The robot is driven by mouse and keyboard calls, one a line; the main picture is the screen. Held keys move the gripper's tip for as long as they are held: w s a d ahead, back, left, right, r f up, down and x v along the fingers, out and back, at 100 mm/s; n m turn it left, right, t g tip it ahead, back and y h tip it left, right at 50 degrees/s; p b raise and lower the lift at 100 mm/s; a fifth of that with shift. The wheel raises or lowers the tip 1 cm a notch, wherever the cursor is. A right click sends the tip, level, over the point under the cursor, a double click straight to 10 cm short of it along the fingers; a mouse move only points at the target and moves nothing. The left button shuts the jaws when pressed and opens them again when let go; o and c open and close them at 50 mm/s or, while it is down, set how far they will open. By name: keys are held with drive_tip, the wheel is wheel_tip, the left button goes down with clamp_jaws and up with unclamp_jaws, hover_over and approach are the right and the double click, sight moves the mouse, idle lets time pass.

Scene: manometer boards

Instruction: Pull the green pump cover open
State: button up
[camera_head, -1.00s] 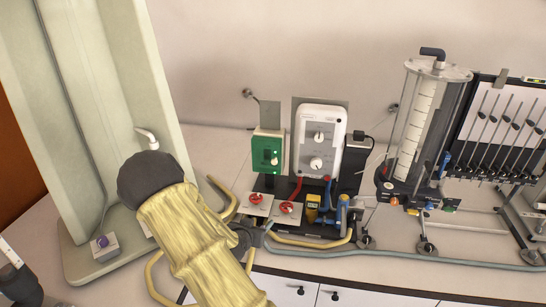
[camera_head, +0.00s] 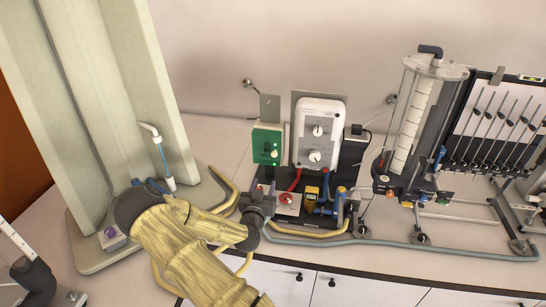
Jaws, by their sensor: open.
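The green pump cover (camera_head: 267,146) is the upright green face of a small box at the left end of the pump unit, beside a white control box (camera_head: 317,134). It appears closed. My gripper (camera_head: 263,189) is dark and sits at the end of my yellow-sleeved arm. It is open and empty, just below and in front of the green cover, with a visible gap to it. The gripper hides part of the black base and the left red valve area.
A red valve knob (camera_head: 286,198), a small yellow block (camera_head: 311,193) and blue fittings (camera_head: 338,196) stand close to the gripper's right. A clear cylinder (camera_head: 412,120) stands further right. A pale upright panel (camera_head: 105,110) stands left. A grey hose (camera_head: 400,247) runs along the front edge.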

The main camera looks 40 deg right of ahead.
sight(274, 155)
drive_tip(key=p+x, duration=0.6)
drive_tip(key=x, duration=0.9)
drive_tip(key=shift+d+r, duration=0.1)
drive_tip(key=shift+d, duration=0.15)
drive_tip(key=shift+w+d+p, duration=0.35)
drive_tip(key=shift+w+d, duration=0.05)
drive_tip(key=shift+w, duration=0.05)
clamp_jaws()
